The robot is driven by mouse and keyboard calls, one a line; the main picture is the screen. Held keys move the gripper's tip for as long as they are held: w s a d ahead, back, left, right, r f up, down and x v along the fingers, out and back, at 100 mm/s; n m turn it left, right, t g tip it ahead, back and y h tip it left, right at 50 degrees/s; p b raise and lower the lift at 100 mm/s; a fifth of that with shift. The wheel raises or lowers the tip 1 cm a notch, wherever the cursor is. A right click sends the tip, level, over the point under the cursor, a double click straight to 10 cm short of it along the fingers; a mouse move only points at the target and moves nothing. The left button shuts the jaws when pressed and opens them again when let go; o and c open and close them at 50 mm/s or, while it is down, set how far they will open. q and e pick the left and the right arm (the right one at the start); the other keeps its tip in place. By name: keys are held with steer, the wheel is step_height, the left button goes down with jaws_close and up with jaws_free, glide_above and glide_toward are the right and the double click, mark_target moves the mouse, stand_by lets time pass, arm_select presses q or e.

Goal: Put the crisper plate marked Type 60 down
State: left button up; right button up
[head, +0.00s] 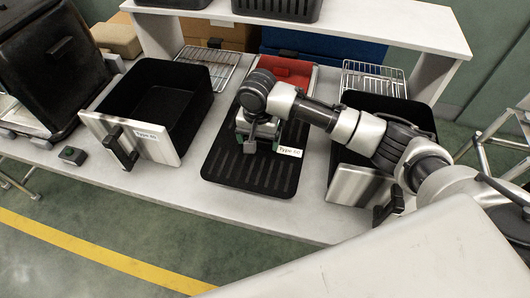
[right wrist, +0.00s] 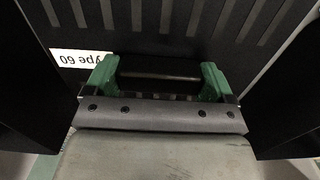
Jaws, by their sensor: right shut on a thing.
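The crisper plate (head: 245,183) is a black slotted tray with a white Type 60 label. In the head view it is level between two fryer drawers, at or just above the white table; I cannot tell whether it touches. My right gripper (head: 258,134) is over the plate's middle, beside the label. In the right wrist view the green fingers of my right gripper (right wrist: 160,77) are shut on the plate's dark handle (right wrist: 158,68), and the label (right wrist: 82,58) is at the left. The arm hides part of the plate's far end. My left gripper is out of view.
A black drawer with a steel front (head: 157,144) stands left, its label hard to read. Another steel-fronted drawer (head: 350,186) stands right, partly behind my arm. Wire racks (head: 208,60), a red item (head: 288,70) and a shelf (head: 375,28) are behind. The table's front edge is close.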

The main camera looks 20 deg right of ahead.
mark_target(260, 153)
steer(key=shift+f, duration=2.95)
steer(key=shift+f, duration=0.1)
steer(key=o, duration=0.9)
step_height(260, 153, up, 12)
steer(key=shift+r, duration=0.15)
